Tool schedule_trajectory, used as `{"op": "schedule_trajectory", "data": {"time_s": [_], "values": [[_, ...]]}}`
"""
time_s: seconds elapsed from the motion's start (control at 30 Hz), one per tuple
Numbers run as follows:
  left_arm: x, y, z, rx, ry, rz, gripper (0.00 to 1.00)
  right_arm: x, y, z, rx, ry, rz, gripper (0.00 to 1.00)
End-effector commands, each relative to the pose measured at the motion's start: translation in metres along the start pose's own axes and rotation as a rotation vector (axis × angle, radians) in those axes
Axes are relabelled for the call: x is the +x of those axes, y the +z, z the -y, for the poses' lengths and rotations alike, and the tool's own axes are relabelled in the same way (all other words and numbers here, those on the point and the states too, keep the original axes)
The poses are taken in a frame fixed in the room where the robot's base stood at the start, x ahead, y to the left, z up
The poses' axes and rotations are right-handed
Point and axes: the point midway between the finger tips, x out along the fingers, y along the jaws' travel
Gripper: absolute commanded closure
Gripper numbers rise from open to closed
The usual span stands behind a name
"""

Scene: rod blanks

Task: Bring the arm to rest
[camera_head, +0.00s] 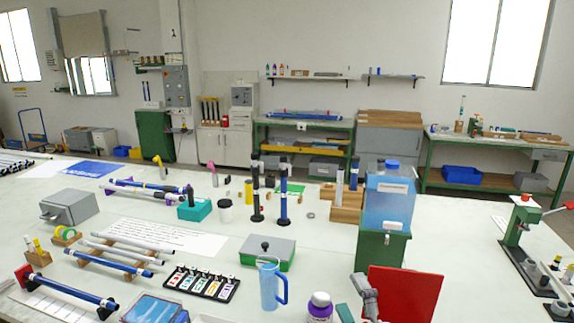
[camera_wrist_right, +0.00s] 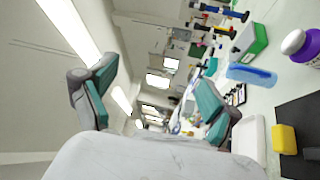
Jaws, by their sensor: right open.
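My right gripper (camera_head: 356,302) shows at the bottom of the head view, right of the middle, above the near part of the white table. In the right wrist view its two fingers with teal pads (camera_wrist_right: 155,98) are spread wide apart, with nothing between them. A red panel (camera_head: 405,293) is just right of it in the head view. A white bottle with a purple label (camera_head: 320,306) stands to its left. My left gripper is in neither view.
A blue jug (camera_head: 270,286) and a grey-green box (camera_head: 267,252) stand left of the gripper. A blue tank (camera_head: 388,208) on a green stand (camera_head: 381,250) rises behind it. Several rods (camera_head: 105,262) lie on racks at left. A green press (camera_head: 520,225) stands at right.

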Motion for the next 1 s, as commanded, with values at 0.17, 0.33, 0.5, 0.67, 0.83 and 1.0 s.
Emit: {"op": "schedule_trajectory", "data": {"time_s": [0.17,0.33,0.5,0.67,0.83,1.0], "values": [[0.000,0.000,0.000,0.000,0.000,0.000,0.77,-0.079,0.057,0.075,0.493,-0.300,0.425,0.12],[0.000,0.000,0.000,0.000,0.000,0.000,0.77,-0.169,0.068,0.132,0.817,-0.544,0.761,0.12],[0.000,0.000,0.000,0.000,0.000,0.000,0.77,-0.237,0.058,0.158,0.998,-0.711,0.988,0.12],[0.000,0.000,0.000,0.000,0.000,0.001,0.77,-0.289,0.043,0.169,1.108,-0.834,1.151,0.12],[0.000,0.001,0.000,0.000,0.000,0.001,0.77,-0.337,0.025,0.172,1.192,-0.952,1.306,0.12],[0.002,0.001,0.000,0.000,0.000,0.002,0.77,-0.332,0.036,0.224,1.177,-0.961,1.307,0.12]]}}
